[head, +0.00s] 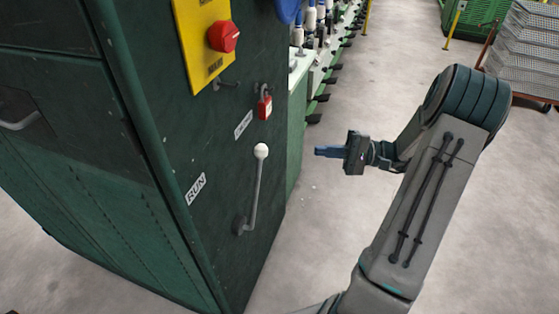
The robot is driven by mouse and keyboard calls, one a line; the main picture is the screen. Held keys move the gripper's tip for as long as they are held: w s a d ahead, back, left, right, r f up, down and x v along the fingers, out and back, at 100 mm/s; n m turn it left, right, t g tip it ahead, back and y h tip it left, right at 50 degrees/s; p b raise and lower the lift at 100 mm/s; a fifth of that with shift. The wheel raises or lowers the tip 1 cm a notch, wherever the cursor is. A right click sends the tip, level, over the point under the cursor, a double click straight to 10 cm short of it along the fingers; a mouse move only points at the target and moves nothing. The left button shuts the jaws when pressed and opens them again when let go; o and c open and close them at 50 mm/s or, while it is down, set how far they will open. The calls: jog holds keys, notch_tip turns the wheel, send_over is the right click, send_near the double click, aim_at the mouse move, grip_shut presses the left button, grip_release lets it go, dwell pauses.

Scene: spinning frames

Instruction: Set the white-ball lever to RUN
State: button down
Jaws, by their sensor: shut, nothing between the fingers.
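The lever is a grey rod with a white ball (261,151) on its upper end, mounted on the dark green cabinet face. Its pivot (241,226) is at the lower left, and the rod rises steeply, leaning slightly right. The RUN label (196,188) is left of the rod. A second white label (243,125), too blurred to read surely, is above and slightly left of the ball. My gripper (318,151) is right of the ball, apart from it, with blue fingers shut and pointing left toward the cabinet. It holds nothing.
A red padlock (265,107) hangs above the ball. A red knob (223,36) sits on a yellow plate (191,45) higher up. A machine row with spindles (318,40) runs behind the cabinet. Stacked grey crates (525,50) stand far right. The floor (330,215) between cabinet and arm is clear.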

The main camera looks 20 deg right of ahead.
jog(key=shift+w+d+f+t, duration=0.15)
jog(key=shift+d+f+t, duration=0.25)
jog(key=shift+d, duration=0.2)
jog(key=s+r+x, duration=0.1)
jog(key=s+x, duration=0.1)
jog(key=x, duration=1.1)
jog(key=shift+s+a+r, duration=0.2)
jog(key=shift+s+a, duration=0.1)
jog(key=shift+a, duration=0.05)
